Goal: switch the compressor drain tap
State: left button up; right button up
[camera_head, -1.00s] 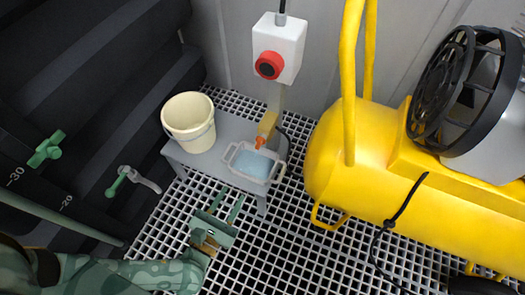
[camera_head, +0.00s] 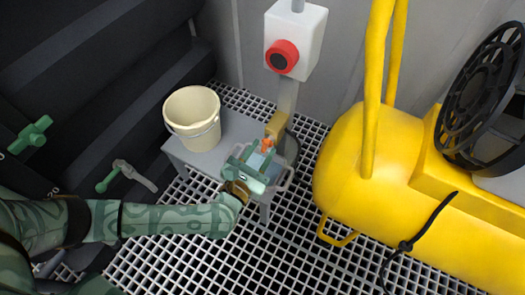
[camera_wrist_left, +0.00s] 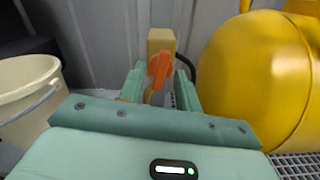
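The drain tap is a brass-yellow block (camera_head: 277,124) with an orange handle (camera_head: 267,145), low on the post beside the yellow compressor (camera_head: 400,170). In the left wrist view the orange handle (camera_wrist_left: 159,70) stands in front of the yellow block (camera_wrist_left: 161,40). My left gripper (camera_head: 254,160) is at the tap, over the tub. In the left wrist view its fingers (camera_wrist_left: 160,88) are apart, one on each side of the handle, with gaps showing. I cannot tell whether they touch it. My right gripper is out of view.
A white box with a red button (camera_head: 282,57) is above. Grating floor in front is open.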

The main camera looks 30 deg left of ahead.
pick_arm(q)
jog(key=shift+w, duration=0.1)
jog(key=c, duration=0.6)
